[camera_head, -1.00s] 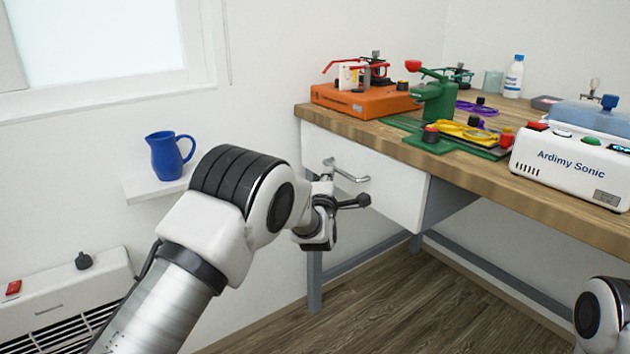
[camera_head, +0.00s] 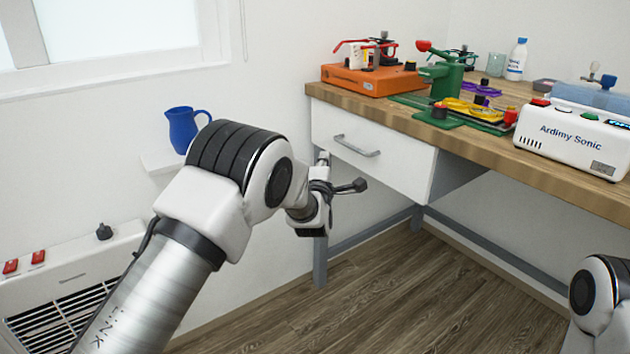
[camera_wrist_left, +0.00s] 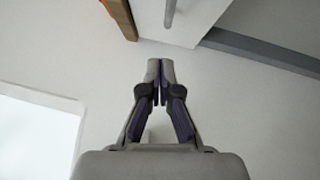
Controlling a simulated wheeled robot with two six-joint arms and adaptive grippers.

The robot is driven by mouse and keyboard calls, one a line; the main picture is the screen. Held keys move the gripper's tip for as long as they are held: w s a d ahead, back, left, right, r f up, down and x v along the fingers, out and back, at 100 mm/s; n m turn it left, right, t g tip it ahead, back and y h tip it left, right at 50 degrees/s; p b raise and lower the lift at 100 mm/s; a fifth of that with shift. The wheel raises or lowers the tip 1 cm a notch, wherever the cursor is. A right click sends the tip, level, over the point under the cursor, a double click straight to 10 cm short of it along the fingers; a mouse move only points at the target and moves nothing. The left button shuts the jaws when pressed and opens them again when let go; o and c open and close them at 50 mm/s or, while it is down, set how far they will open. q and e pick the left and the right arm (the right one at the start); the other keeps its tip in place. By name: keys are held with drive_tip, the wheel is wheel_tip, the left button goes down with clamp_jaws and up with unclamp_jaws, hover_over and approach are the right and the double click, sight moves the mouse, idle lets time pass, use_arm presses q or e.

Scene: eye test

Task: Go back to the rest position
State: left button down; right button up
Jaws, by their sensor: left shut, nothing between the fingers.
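My left gripper (camera_head: 323,158) is beside the left end of the workbench, close to the white drawer (camera_head: 368,152) and its metal handle (camera_head: 357,146). In the left wrist view my left gripper (camera_wrist_left: 160,72) is shut with its fingertips together and nothing between them. The handle is clear of the fingers in the head view. The drawer looks shut. Part of my right arm shows at the lower right edge of the head view, but its gripper is out of the picture.
The wooden bench top (camera_head: 480,150) carries an orange machine (camera_head: 369,79), a green press (camera_head: 441,77) and a white Ardimy Sonic unit (camera_head: 571,140). A blue jug (camera_head: 184,129) stands on a wall shelf (camera_head: 160,165). A heater (camera_head: 75,280) is at lower left. The floor (camera_head: 370,300) is clear.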

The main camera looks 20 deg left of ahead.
use_arm(q)
drive_tip(key=s+d+f+p, duration=0.1)
drive_tip(key=s+d+f, duration=0.1)
drive_tip(key=s, duration=0.5)
drive_tip(key=s+a+f+g, duration=0.3)
drive_tip(key=s+a+f, duration=0.1)
drive_tip(key=f, duration=0.6)
drive_tip(key=s+a+f+g, duration=0.2)
drive_tip(key=s+a+f, duration=0.15)
drive_tip(key=f, duration=0.65)
drive_tip(key=s+a+f+m+g+h, duration=0.1)
drive_tip(key=s+f+m+g, duration=0.3)
drive_tip(key=s+f, duration=0.6)
drive_tip(key=s+a+f+m+g, duration=0.1)
drive_tip(key=s+f+m+g, duration=0.45)
drive_tip(key=s, duration=0.95)
drive_tip(key=s+d+m+g+h, duration=0.25)
drive_tip(key=s+m+g, duration=0.25)
drive_tip(key=s+m, duration=0.9)
wheel_tip(320, 180, up, 27)
drive_tip(key=s+n+p, duration=0.1)
drive_tip(key=n+p, duration=0.1)
drive_tip(key=p, duration=2.6)
drive_tip(key=shift+s+d+y, duration=0.15)
drive_tip(key=shift+y, duration=0.2)
use_arm(e)
wheel_tip(320, 180, up, 29)
drive_tip(key=shift+w+d, duration=0.15)
drive_tip(key=shift+w, duration=0.2)
